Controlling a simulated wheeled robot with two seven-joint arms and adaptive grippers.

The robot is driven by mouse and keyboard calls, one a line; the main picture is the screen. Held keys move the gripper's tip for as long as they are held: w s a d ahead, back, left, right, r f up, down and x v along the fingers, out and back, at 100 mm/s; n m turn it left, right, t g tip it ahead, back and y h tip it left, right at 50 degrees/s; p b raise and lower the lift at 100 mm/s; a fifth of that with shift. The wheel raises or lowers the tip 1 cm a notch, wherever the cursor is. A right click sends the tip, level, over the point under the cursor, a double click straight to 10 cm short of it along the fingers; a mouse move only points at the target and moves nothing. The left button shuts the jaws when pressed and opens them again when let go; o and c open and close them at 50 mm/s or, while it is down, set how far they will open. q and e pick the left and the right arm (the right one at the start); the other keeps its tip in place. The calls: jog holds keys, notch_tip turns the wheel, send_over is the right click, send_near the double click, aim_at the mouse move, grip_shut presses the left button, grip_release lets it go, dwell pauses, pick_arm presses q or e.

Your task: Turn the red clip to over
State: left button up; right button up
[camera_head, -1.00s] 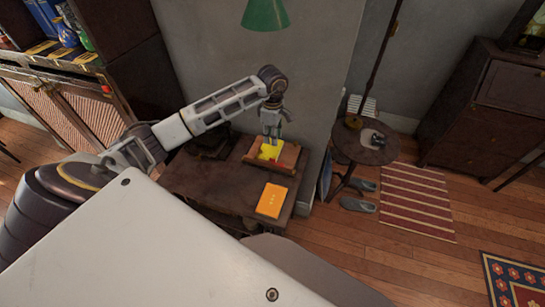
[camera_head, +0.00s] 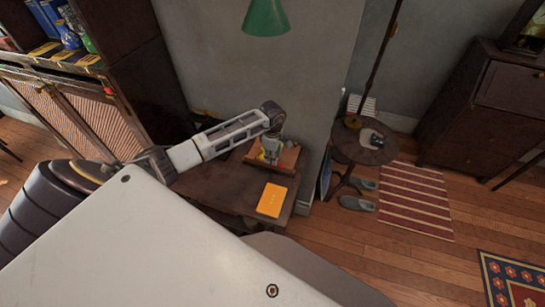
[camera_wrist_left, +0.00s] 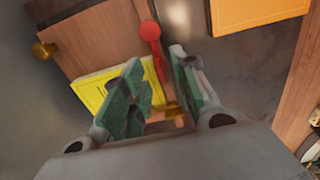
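The red clip (camera_wrist_left: 150,32) shows in the left wrist view as a round red knob with a thin red stem. Its stem runs down into the gap between my left fingers. A yellow sheet (camera_wrist_left: 92,92) with print lies on a wooden board (camera_wrist_left: 100,40) beside it. My left gripper (camera_wrist_left: 158,62) is open, with green-padded fingers on either side of the stem's lower part; whether they touch it I cannot tell. In the head view my left gripper (camera_head: 270,155) is down at the wooden stand (camera_head: 288,160) and hides most of the sheet. My right gripper is out of view.
An orange book (camera_head: 271,200) lies on the dark table (camera_head: 225,190) in front of the stand; it also shows in the left wrist view (camera_wrist_left: 255,12). A green lamp shade (camera_head: 265,16) hangs above. A round side table (camera_head: 362,147) stands to the right.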

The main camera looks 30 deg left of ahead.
pick_arm(q)
jog(key=shift+f, duration=0.5)
grip_shut()
